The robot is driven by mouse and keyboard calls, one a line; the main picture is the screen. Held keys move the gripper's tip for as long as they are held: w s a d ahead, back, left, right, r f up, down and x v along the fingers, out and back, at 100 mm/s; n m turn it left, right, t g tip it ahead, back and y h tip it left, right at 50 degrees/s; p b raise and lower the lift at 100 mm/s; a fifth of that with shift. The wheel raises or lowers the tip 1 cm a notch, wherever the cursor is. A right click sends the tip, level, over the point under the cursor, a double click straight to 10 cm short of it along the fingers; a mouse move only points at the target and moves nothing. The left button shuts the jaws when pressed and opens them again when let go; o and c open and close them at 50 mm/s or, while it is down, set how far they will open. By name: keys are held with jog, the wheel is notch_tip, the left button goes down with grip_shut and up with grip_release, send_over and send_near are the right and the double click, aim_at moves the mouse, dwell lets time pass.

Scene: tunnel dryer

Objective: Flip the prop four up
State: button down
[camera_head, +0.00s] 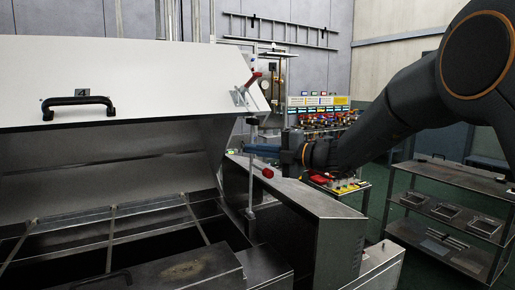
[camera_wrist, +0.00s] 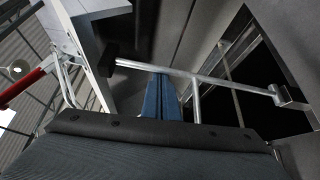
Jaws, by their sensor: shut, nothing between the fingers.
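A thin metal rod, which I take to be prop four (camera_head: 251,190), stands nearly upright at the right end of the open lid marked 4 (camera_head: 150,82). It has a black tip at the top and a side peg with a red knob (camera_head: 267,172). In the wrist view the prop (camera_wrist: 240,86) crosses the picture, its black tip close to the lid edge and its other end at a bracket. My gripper (camera_head: 250,148) is shut and empty, its blue fingers (camera_wrist: 162,98) close to the rod. I cannot tell whether they touch it.
A red-handled clamp (camera_head: 254,79) is on the lid's right side; its handle (camera_wrist: 22,88) shows in the wrist view. The metal dryer casing (camera_head: 300,195) lies below my gripper. A shelf rack (camera_head: 450,212) and a cluttered stand (camera_head: 320,118) are to the right.

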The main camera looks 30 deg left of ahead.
jog(key=shift+w+d+t, duration=0.3)
jog(key=shift+w+d, duration=0.05)
jog(key=shift+w, duration=0.2)
jog(key=d+p, duration=0.3)
jog(key=d, duration=0.6)
jog(key=shift+s+d+p, duration=0.25)
jog(key=shift+s+p, duration=0.05)
jog(key=shift+f, duration=0.1)
